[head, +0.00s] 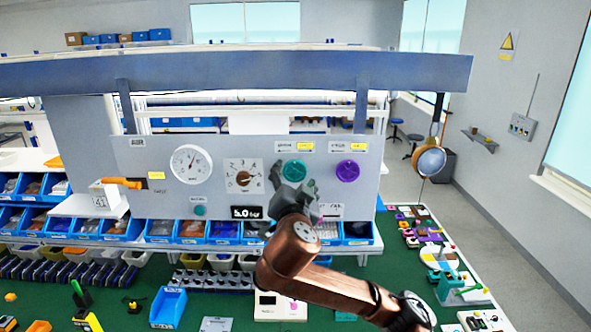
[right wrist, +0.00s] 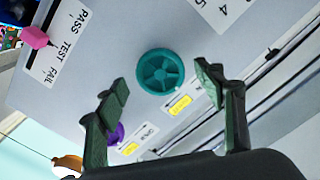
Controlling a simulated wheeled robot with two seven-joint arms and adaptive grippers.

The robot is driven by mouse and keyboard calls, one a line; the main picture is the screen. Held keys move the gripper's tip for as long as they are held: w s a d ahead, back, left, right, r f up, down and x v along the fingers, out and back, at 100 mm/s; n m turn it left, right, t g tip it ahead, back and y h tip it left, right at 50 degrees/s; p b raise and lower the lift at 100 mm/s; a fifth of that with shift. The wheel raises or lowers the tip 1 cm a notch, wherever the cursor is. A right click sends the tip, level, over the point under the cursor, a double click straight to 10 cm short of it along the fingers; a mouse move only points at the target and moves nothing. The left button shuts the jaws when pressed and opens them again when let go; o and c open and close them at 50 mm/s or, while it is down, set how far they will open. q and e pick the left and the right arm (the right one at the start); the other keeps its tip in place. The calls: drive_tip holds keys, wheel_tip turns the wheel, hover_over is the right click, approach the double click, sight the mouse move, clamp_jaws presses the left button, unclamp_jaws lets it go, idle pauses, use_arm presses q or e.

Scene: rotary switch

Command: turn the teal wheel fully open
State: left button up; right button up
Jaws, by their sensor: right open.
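The teal wheel (head: 294,170) is a round spoked handwheel on the grey upright panel (head: 130,160). In the right wrist view the teal wheel (right wrist: 160,72) shows whole, between and beyond the two fingertips. My right gripper (head: 292,186) is in front of the panel, just below the wheel, and hides part of its lower edge in the head view. In the right wrist view my right gripper (right wrist: 163,88) is open, with its fingers wide apart and nothing between them. I cannot tell the exact gap to the wheel. My left gripper is not in view.
A purple wheel (head: 347,171) is right of the teal one. A dial gauge (head: 191,164) and a rotary knob plate (head: 243,176) are to its left. A pink switch handle (right wrist: 35,37) sticks out of the panel. Blue bins (head: 193,231) line the shelf below.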

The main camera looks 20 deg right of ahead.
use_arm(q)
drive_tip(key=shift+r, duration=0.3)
use_arm(e)
drive_tip(key=shift+w+d, duration=0.1)
drive_tip(key=shift+w, duration=0.5)
